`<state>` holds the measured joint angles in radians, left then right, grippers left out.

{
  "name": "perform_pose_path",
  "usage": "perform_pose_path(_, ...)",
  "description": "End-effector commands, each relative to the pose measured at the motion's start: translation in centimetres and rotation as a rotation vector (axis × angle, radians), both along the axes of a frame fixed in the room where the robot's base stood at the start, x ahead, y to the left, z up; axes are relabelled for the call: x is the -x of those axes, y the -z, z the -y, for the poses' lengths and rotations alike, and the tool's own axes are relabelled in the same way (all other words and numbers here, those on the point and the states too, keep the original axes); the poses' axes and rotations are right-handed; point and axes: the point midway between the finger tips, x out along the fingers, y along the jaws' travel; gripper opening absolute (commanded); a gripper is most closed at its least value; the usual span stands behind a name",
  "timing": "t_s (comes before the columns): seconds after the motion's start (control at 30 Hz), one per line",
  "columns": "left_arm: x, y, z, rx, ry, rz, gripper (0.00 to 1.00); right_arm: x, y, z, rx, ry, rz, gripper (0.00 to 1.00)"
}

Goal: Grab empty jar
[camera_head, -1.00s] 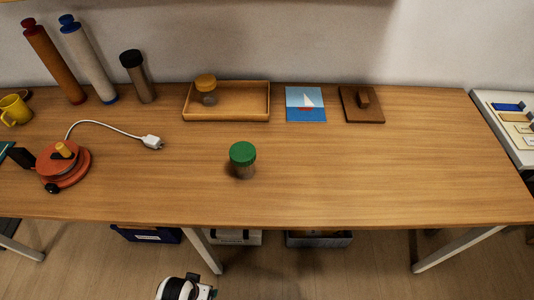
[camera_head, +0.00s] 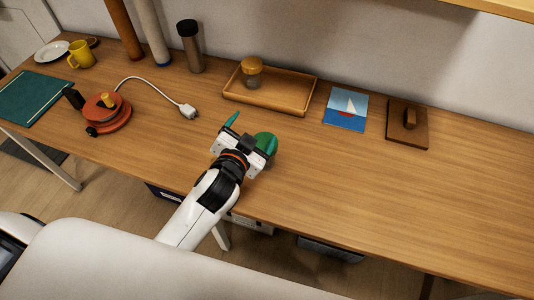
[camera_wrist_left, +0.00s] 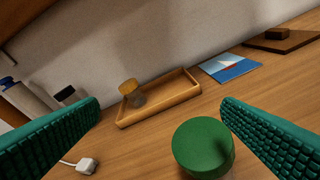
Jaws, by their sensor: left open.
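A jar with a green lid (camera_head: 265,139) stands on the table, partly hidden behind my left gripper (camera_head: 251,133). In the left wrist view the green lid (camera_wrist_left: 203,146) lies low, close to the right finger. My left gripper is open with its green fingers apart and holds nothing. A second jar, clear with an orange-yellow lid (camera_head: 252,65), stands in the wooden tray (camera_head: 290,102). It also shows in the left wrist view (camera_wrist_left: 130,88). I cannot tell what either jar contains. My right gripper is not in view.
A white plug (camera_head: 187,111) on a cord from a red round device (camera_head: 108,115) lies to the left. A dark-capped bottle (camera_head: 191,50) stands at the back. A sailboat picture (camera_head: 345,110) and a brown board (camera_head: 407,124) lie right of the tray. The table's right front is clear.

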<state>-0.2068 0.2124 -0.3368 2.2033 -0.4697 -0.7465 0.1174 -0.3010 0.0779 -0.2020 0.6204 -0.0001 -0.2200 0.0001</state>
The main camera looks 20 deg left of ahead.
Motion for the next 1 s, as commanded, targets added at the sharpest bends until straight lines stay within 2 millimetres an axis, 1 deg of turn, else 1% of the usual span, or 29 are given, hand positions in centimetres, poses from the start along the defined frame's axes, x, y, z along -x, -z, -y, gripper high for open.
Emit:
perform_pose_path(0.03,-1.6,-2.8,1.4,-0.04,0.056,0.128,0.88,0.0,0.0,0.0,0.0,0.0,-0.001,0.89)
perform_pose_path(0.07,-2.4,-4.5,2.4,-0.066,0.097,0.209,0.88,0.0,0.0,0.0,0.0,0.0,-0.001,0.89)
perform_pose_path(0.1,-3.2,-6.9,4.1,-0.108,0.161,0.325,0.88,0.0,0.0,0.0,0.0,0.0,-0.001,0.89)
perform_pose_path(0.13,-3.6,-8.6,5.5,-0.142,0.216,0.413,0.88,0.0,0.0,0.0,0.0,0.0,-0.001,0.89)
perform_pose_path(0.17,-3.7,-10.3,7.0,-0.18,0.275,0.503,0.88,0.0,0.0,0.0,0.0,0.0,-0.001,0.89)
perform_pose_path(0.2,-3.7,-12.3,9.1,-0.232,0.361,0.615,0.88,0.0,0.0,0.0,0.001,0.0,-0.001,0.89)
perform_pose_path(0.27,-3.0,-14.6,12.3,-0.318,0.5,0.77,0.88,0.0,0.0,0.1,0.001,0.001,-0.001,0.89)
perform_pose_path(0.3,-2.2,-15.6,14.5,-0.379,0.602,0.864,0.88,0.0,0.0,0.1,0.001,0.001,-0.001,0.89)
perform_pose_path(0.37,-0.8,-16.2,17.5,-0.481,0.764,0.987,0.88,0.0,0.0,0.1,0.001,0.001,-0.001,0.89)
perform_pose_path(0.4,0.2,-16.1,19.3,-0.555,0.879,1.057,0.88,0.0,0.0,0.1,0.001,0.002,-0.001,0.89)
perform_pose_path(0.43,0.9,-15.6,20.4,-0.615,0.968,1.101,0.88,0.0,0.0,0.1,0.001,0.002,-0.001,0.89)
perform_pose_path(0.47,1.6,-15.0,21.4,-0.674,1.059,1.136,0.88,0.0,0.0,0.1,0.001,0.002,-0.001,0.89)
perform_pose_path(0.5,2.5,-13.8,22.5,-0.761,1.185,1.173,0.88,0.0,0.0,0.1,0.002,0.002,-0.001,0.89)
perform_pose_path(0.57,3.4,-11.5,23.3,-0.898,1.377,1.197,0.88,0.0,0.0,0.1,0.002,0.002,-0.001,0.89)
perform_pose_path(0.6,3.7,-9.6,23.3,-0.993,1.507,1.19,0.88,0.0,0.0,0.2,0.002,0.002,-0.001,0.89)
perform_pose_path(0.67,3.7,-6.7,22.5,-1.145,1.702,1.143,0.88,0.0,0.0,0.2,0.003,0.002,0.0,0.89)
perform_pose_path(0.7,3.3,-4.7,21.3,-1.248,1.827,1.083,0.88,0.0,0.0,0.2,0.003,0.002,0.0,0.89)
perform_pose_path(0.77,2.3,-2.2,18.8,-1.401,2.003,0.957,0.88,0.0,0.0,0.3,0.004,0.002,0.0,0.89)
perform_pose_path(0.8,1.4,-0.9,16.8,-1.496,2.107,0.85,0.88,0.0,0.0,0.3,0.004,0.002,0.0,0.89)
perform_pose_path(0.87,0.0,0.4,13.5,-1.62,2.233,0.668,0.88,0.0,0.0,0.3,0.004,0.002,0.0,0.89)
perform_pose_path(0.9,-0.8,0.9,11.3,-1.69,2.301,0.543,0.88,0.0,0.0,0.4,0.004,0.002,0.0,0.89)
perform_pose_path(1.0,-2.6,1.0,6.6,-1.81,2.402,0.256,0.88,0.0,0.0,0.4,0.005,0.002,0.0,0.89)
